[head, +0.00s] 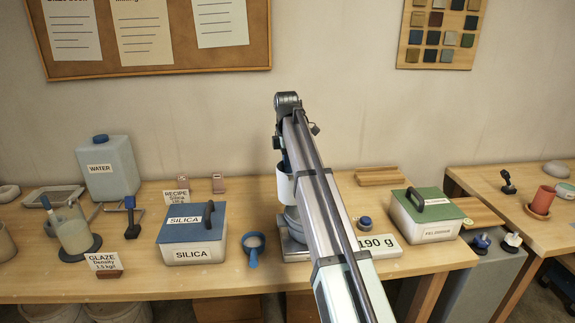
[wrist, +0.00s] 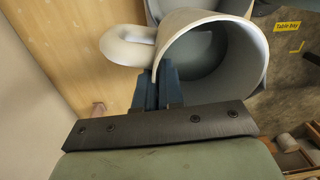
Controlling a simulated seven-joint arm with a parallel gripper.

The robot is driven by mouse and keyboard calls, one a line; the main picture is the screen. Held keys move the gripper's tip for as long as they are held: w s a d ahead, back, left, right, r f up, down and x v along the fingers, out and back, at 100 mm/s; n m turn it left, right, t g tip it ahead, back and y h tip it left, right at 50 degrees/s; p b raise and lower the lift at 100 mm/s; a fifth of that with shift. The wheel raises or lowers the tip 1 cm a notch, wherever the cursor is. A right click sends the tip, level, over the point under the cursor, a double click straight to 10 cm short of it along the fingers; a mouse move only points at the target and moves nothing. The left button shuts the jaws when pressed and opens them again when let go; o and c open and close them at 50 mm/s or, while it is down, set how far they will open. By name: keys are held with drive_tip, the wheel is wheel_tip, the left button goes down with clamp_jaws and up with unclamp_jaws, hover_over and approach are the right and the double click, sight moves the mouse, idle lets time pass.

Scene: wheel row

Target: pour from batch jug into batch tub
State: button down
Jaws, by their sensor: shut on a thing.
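A white jug (head: 285,188), probably the batch jug, hangs above the scale in the head view, partly hidden by my arm. In the wrist view the jug (wrist: 262,72) shows its wide mouth, pale inner wall and a rounded handle (wrist: 130,45). My gripper (wrist: 158,88) is shut on the jug with blue fingers at its near side, by the handle. The jug appears tilted. No contents can be made out in it. A grey tub (head: 292,218), probably the batch tub, stands on the scale below, mostly hidden by my arm. Its inside cannot be seen.
The scale display (head: 377,246) reads 190 g. Left of the scale are a small blue-handled scoop (head: 254,250) and the blue-lidded silica box (head: 192,232). A green-lidded feldspar box (head: 425,213) stands to the right. The glaze container (head: 73,232) is farther left.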

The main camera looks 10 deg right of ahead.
drive_tip(key=n, duration=0.9)
drive_tip(key=shift+n, duration=0.3)
drive_tip(key=shift+s+r, duration=0.1)
drive_tip(key=shift+r+t, duration=0.35)
drive_tip(key=shift+t, duration=0.25)
drive_tip(key=shift+r+t+y, duration=0.4)
drive_tip(key=shift+t, duration=0.2)
